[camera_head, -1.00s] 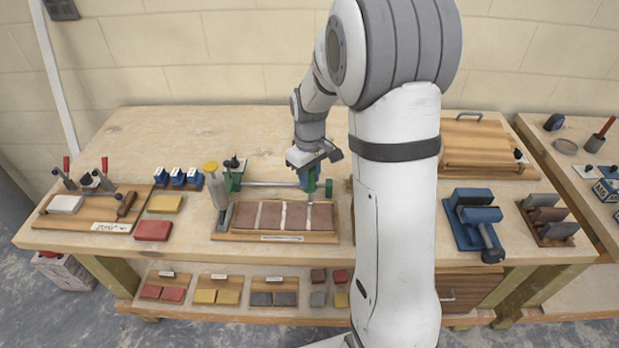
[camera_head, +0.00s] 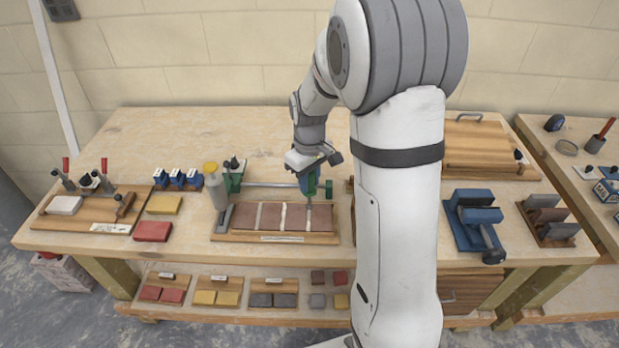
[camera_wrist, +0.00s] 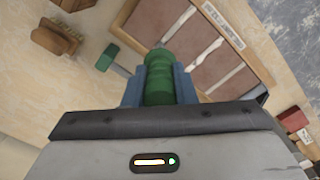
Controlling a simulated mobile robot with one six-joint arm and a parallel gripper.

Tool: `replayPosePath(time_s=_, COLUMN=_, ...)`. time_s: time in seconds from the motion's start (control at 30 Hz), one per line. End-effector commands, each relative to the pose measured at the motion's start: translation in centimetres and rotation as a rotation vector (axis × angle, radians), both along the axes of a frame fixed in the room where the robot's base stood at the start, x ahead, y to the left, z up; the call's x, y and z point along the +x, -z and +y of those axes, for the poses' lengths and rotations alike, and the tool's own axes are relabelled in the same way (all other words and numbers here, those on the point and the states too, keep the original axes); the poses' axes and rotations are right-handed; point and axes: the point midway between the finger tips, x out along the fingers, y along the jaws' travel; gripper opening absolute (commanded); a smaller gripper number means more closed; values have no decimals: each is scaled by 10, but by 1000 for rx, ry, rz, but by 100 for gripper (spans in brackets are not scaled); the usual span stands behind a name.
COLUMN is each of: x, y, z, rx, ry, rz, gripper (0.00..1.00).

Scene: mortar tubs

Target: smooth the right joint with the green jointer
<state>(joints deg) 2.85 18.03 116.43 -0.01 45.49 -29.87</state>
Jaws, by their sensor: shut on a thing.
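My gripper (camera_head: 309,178) is shut on the green jointer (camera_wrist: 159,75); in the wrist view its ribbed green handle sits between the two blue fingers. In the head view the jointer's green handle points down, with its thin tip at the right joint (camera_head: 308,216). I cannot tell whether the tip touches the mortar. The board (camera_head: 235,236) holds a row of reddish-brown bricks (camera_head: 294,218) with pale joints between them. In the wrist view the pale joints (camera_wrist: 198,60) cross the bricks, and the jointer's tip is hidden.
A clamp bar (camera_head: 265,184) runs behind the bricks, with a green block (camera_head: 234,180) at its left. A blue holder (camera_head: 474,222) lies to the right, beyond my arm. The bench behind is mostly clear.

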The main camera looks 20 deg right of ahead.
Motion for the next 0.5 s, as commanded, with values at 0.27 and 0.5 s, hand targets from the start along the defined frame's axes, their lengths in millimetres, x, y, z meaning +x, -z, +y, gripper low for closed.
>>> replayPosePath(time_s=0.27, x=-3, y=1, z=1, rx=0, ry=0, rz=2, gripper=2)
replayPosePath(time_s=0.5, x=-13, y=0, z=4, rx=0, ry=0, rz=1, gripper=2)
